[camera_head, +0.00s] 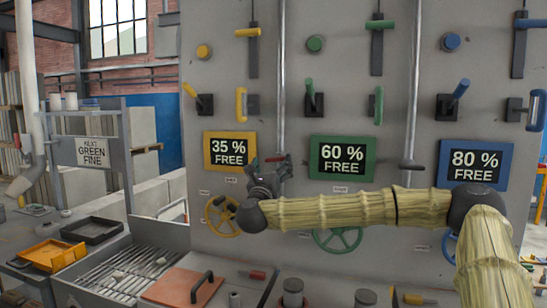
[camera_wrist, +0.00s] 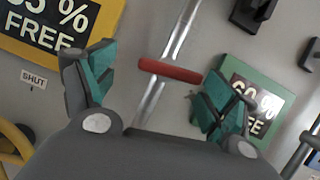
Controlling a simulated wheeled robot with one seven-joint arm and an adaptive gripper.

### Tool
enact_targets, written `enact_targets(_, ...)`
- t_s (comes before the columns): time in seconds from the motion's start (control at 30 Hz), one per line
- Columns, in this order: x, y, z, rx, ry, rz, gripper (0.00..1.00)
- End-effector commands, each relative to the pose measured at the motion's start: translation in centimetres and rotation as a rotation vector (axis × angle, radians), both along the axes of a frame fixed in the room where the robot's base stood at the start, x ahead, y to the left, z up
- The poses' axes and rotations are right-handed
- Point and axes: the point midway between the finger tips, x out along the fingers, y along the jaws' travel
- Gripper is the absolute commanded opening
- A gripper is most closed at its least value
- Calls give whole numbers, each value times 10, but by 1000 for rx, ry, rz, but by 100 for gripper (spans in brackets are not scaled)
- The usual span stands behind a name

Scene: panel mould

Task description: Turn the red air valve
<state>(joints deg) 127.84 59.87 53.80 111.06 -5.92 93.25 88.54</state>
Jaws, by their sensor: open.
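The red air valve is a red bar handle (camera_wrist: 170,71) set across a silver pipe (camera_wrist: 183,38) in the wrist view. A small bit of the red handle (camera_head: 274,159) shows above my gripper in the head view; the rest is hidden. My gripper (camera_head: 267,170) is in front of the panel, between the yellow 35 % sign (camera_head: 229,151) and the green 60 % sign (camera_head: 342,157). In the wrist view my gripper (camera_wrist: 155,88) is open, with one teal-padded finger on each side of the handle. The gap between fingers and handle is hard to judge.
A yellow handwheel (camera_head: 222,216) is close to my gripper, low on the panel. A green handwheel (camera_head: 338,240) lies below my arm. Coloured levers and knobs stick out from the panel above. A bench with trays, including an orange tray (camera_head: 53,254), stands at the lower left.

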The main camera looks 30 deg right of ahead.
Motion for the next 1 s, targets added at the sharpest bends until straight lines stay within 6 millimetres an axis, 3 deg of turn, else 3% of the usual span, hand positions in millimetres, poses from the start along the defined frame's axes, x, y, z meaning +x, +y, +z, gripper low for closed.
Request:
enact_targets(0.17, 10, -13, 9, 0, -1, -2, 86)
enact_targets(0.57, 15, -16, 9, 0, 0, -1, 86)
enact_targets(0.83, 15, -16, 9, 0, 0, -1, 40)
enact_targets(1.0, 15, -17, 9, 1, -1, -1, 40)
